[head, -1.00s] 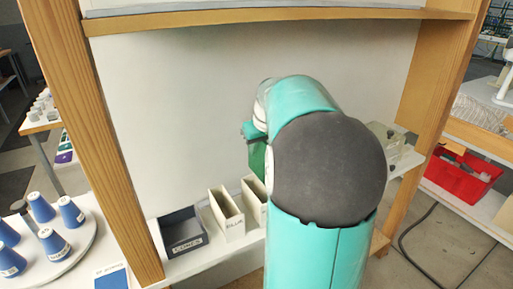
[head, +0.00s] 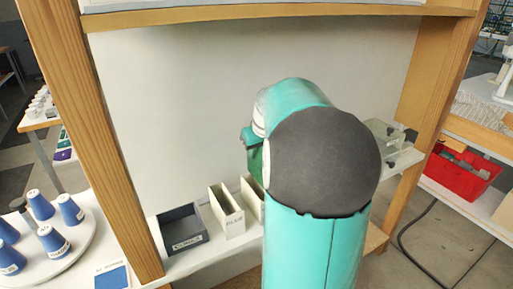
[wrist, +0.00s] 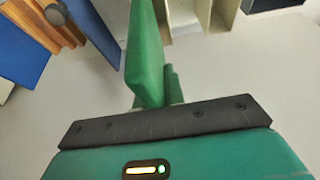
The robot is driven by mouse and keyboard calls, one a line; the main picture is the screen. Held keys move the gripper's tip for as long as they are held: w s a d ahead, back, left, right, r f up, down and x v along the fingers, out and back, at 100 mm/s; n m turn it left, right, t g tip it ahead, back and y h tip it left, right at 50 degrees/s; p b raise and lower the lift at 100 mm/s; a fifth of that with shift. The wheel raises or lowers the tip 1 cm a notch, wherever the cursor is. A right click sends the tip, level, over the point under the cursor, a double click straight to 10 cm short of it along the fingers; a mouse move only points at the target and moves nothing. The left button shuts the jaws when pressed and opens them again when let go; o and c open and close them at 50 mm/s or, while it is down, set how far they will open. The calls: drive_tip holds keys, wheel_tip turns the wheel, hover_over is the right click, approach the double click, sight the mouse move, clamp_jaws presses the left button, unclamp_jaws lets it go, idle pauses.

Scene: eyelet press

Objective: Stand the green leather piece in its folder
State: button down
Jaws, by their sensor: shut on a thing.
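The green leather piece (wrist: 146,50) is a flat panel held upright in my gripper (wrist: 168,92), which is shut on it, in the wrist view. In the head view my gripper (head: 249,138) is mostly behind my arm, with only a sliver of the green piece (head: 256,162) showing. A cream folder (head: 228,212) with a label reading BLUE stands on the shelf. A second cream folder (head: 252,197) stands just right of it, partly hidden by my arm, its label not visible. The piece is above the folders. Cream folder walls (wrist: 224,14) also show at the top of the wrist view.
A grey bin (head: 183,230) labelled CONES stands left of the folders. Wooden posts (head: 82,130) flank the shelf, with a board (head: 280,15) above. Blue cones (head: 55,243) stand on a round tray at left. A clear container (head: 385,132) sits right of my arm.

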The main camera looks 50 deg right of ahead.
sight(256, 179)
drive_tip(key=shift+f, duration=4.15)
drive_tip(key=c, duration=1.4)
unclamp_jaws()
drive_tip(key=v, duration=1.3)
drive_tip(key=shift+s+a+r, duration=0.1)
drive_tip(key=shift+r, duration=0.25)
